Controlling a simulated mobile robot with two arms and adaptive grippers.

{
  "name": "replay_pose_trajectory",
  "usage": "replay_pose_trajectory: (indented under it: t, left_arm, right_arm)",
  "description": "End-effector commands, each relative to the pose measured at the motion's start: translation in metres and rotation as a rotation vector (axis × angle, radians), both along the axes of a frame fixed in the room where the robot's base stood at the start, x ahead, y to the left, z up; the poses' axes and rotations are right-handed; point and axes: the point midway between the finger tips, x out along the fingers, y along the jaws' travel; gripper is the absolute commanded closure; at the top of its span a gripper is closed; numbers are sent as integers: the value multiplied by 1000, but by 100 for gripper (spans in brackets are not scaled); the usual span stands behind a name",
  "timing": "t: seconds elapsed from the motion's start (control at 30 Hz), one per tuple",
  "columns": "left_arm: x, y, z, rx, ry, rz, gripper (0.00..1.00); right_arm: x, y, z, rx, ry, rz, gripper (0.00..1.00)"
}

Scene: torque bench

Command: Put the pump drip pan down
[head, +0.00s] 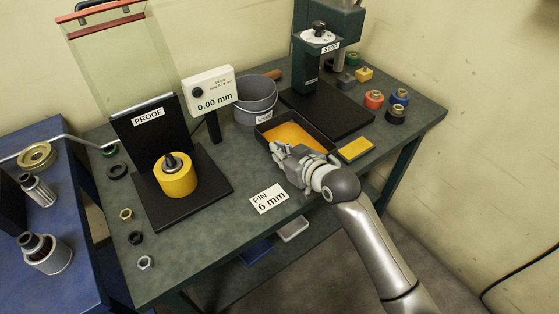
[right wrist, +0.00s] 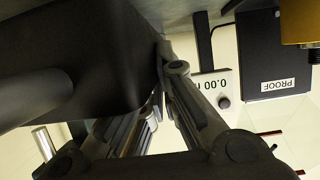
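The pump drip pan (head: 262,139) is a dark, shallow rectangular pan with an orange-yellow inside, level at the front middle of the green bench. My right gripper (head: 287,153) is at its near left edge and covers part of it. In the right wrist view the pan (right wrist: 70,60) is a large dark body at the upper left. There the fingers of my right gripper (right wrist: 158,75) come together at its wall and look shut on it. I cannot tell whether the pan's underside touches the bench. My left gripper is out of view.
A grey bucket (head: 256,92) stands behind the pan, and a dark press (head: 318,60) at back right. A yellow block (head: 355,149) lies right of the pan. The proof stand with a yellow cylinder (head: 176,178) is left. A "PIN 6 mm" card (head: 269,198) lies at the front.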

Motion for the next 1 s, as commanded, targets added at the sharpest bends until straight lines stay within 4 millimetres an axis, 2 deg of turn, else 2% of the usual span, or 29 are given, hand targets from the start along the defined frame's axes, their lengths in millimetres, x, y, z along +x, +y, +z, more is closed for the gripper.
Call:
replay_pose_trajectory:
  t: [0.27,0.5,0.9,1.0]
  left_arm:
    - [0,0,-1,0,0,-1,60]
    - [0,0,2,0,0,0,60]
    - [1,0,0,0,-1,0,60]
    - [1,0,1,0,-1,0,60]
  right_arm:
    - [13,3,-14,0,-5,0,100]
    - [12,2,-41,0,-5,0,100]
    - [12,2,-46,0,-6,0,100]
    - [11,2,-46,0,-2,0,85]
